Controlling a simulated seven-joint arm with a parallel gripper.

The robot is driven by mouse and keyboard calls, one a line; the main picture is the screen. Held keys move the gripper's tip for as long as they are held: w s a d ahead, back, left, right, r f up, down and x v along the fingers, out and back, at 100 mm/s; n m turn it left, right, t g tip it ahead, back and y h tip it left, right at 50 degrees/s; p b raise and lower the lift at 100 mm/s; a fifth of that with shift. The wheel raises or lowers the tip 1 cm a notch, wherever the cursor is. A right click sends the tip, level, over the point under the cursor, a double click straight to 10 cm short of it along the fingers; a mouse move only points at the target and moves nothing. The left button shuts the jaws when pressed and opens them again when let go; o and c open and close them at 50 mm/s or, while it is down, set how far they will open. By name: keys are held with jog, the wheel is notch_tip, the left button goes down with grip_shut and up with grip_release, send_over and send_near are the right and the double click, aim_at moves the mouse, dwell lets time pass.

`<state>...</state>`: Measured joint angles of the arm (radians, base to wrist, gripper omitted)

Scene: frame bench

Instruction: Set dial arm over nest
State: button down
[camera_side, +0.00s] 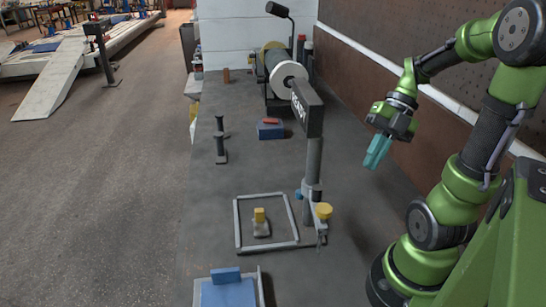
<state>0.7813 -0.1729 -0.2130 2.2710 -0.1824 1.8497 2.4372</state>
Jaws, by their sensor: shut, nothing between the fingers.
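The dial arm appears to be the dark bar (307,106) on top of an upright grey post (313,165). A blue knob (298,195) and a yellow knob (323,210) sit low on the post. A grey square frame (237,222) lies on the bench left of the post.
A blue block (226,292) lies in a tray at the bench's front. A blue box with a red item (270,128) and dark stands (221,150) are farther back. A machine with a white roll (287,78) stands at the back. The right wall bounds the bench.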

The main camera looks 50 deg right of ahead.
jog(key=w+a+f, duration=0.4)
jog(key=a+f, duration=0.3)
jog(key=a, duration=0.1)
jog(key=shift+f, duration=0.3)
jog(key=shift+w+a, duration=0.1)
jog(key=shift+w+a, duration=0.2)
jog(key=shift+a, duration=0.3)
jog(key=s+d+r, duration=0.5)
jog(key=d+r, duration=0.3)
